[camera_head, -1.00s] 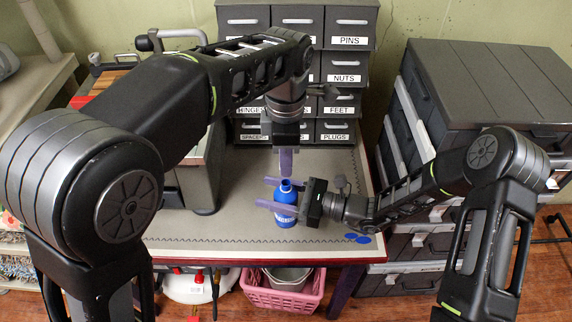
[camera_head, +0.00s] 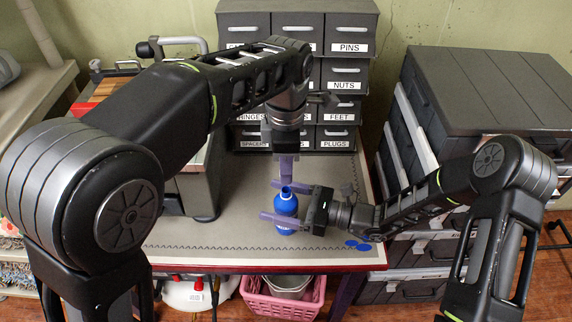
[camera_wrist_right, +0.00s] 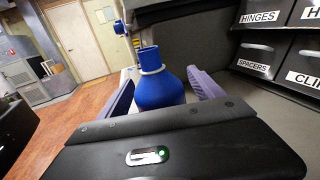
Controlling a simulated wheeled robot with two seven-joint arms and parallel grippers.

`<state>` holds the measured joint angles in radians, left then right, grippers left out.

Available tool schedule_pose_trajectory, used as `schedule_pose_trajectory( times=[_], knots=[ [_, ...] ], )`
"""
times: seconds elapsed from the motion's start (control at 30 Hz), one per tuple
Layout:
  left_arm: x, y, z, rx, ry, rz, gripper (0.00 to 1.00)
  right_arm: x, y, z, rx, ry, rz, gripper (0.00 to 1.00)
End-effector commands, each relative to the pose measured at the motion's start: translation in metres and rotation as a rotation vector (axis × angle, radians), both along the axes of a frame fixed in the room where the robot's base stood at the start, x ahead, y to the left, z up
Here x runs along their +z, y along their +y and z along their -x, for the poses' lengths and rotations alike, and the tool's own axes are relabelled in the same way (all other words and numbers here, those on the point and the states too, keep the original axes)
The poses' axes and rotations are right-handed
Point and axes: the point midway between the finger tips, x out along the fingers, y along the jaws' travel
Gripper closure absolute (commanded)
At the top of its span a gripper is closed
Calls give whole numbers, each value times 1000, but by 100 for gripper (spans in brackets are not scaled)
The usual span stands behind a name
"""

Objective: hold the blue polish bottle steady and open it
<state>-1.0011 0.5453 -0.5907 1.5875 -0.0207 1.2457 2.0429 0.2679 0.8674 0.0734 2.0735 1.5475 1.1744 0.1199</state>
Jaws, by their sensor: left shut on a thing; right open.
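The blue polish bottle (camera_head: 286,208) stands upright near the front of the grey mat. In the right wrist view the bottle (camera_wrist_right: 160,88) shows a pale ring around its neck and a dark top that looks open. My left gripper (camera_head: 287,182) points down just above the bottle and is shut. A small blue piece (camera_wrist_right: 120,27) beside it in the right wrist view looks like the cap, though its hold is mostly hidden. My right gripper (camera_head: 277,201) is open, its purple fingers on either side of the bottle; contact is unclear.
A labelled drawer cabinet (camera_head: 348,48) stands behind the mat (camera_head: 240,235). Two flat blue discs (camera_head: 358,245) lie near its front right corner. A dark drawer unit (camera_head: 490,90) is at the right. A pink basket (camera_head: 284,302) sits below the table edge.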

Motion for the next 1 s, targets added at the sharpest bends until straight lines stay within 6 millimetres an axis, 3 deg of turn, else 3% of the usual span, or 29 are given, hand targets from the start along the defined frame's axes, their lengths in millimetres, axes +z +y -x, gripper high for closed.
schedule_pose_trajectory(
  times=[0.5, 0.7, 1.0],
  knots=[
    [-15, 0, 0, 0, 0, 0, 100, -1, -92, 24, -2, 0, 1, 24],
    [-16, 0, 0, 0, 0, 0, 100, -1, -103, 28, 0, 1, 1, 24],
    [-16, 0, 0, 0, 0, 0, 100, -1, -103, 29, 1, 1, 2, 24]
  ],
)
